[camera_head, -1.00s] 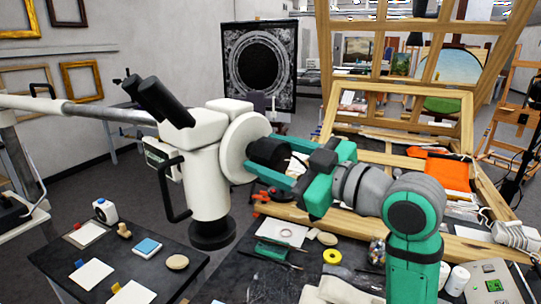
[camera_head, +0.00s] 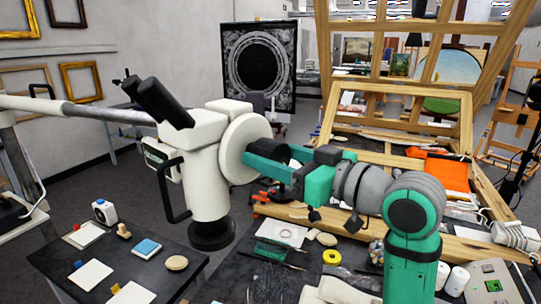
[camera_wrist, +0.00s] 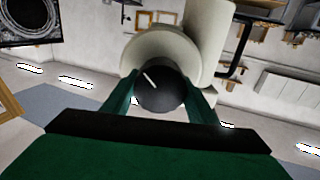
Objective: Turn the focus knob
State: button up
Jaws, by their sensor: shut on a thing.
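The focus knob (camera_head: 274,153) is a dark cylinder on the round cream disc (camera_head: 238,148) at the right side of the white microscope (camera_head: 205,175). My gripper (camera_head: 262,160) has its teal fingers on either side of the knob, shut on it. In the wrist view the knob (camera_wrist: 160,94) sits between the two fingers (camera_wrist: 161,100), and its white mark (camera_wrist: 150,79) tilts up to the left. The fingers hide the knob's sides.
A black table (camera_head: 108,263) with cards and small blocks stands at the lower left. The workbench below my arm holds a yellow tape roll (camera_head: 332,257), a green box and wooden frame pieces. The microscope's black handle (camera_head: 165,192) and eyepieces (camera_head: 160,102) stick out leftward.

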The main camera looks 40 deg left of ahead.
jog(key=shift+f, duration=0.1)
jog(key=o, duration=1.1)
jog(key=shift+c, duration=0.2)
jog(key=d, duration=1)
jog(key=shift+s+d, duration=0.3)
jog(key=shift+d, duration=0.1)
jog(key=shift+w, duration=0.15)
